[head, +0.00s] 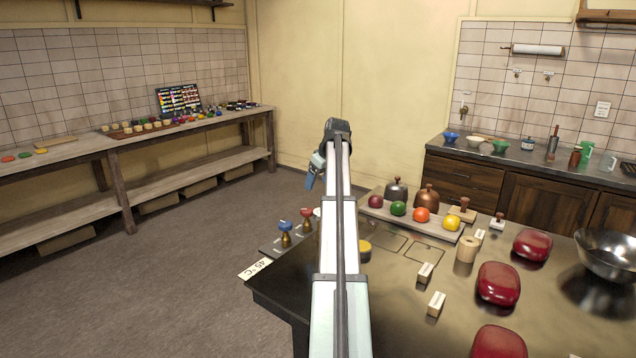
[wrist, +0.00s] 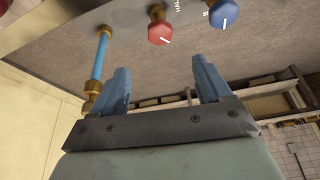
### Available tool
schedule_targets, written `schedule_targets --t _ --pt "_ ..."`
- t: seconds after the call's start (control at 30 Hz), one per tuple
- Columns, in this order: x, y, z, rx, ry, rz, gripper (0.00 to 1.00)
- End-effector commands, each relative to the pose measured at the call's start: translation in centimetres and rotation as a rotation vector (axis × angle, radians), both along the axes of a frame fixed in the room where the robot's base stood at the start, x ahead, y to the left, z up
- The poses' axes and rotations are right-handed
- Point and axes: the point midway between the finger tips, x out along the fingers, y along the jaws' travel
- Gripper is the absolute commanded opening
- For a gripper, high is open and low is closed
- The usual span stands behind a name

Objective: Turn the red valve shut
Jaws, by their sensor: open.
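The red valve (head: 306,212) stands near the left end of the dark counter, on a brass stem. In the wrist view the red valve (wrist: 159,32) is a faceted knob with a white line, at the top centre. The blue valve (head: 285,226) stands beside it; it also shows in the wrist view (wrist: 223,14). My gripper (wrist: 161,65) is open and empty, its two blue fingers apart from both valves. In the head view my gripper (head: 314,171) hangs above and beyond the red valve, partly hidden by my arm.
A blue rod with brass fittings (wrist: 99,60) is close to the left finger in the wrist view. The counter holds a board with coloured balls (head: 377,210), a yellow-topped piece (head: 364,249), red cushion-like objects (head: 498,284) and a steel bowl (head: 606,254).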

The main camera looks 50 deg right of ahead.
Motion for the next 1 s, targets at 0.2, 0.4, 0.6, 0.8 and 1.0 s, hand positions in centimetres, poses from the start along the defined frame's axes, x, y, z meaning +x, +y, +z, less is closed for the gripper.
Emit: schedule_targets --t 0.2,0.4,0.6,0.8,1.0 --pt "-0.6 -0.6 -0.2 0.001 0.001 -0.009 0.78" --pt "-0.2 -3.9 -0.1 0.038 -0.003 0.018 0.78" --pt "0.2 -3.0 0.0 0.036 -0.003 0.219 0.78" --pt "0.0 -2.4 0.0 0.011 0.000 0.366 0.78" --pt "0.4 -2.2 -1.1 0.000 0.001 0.396 0.78"
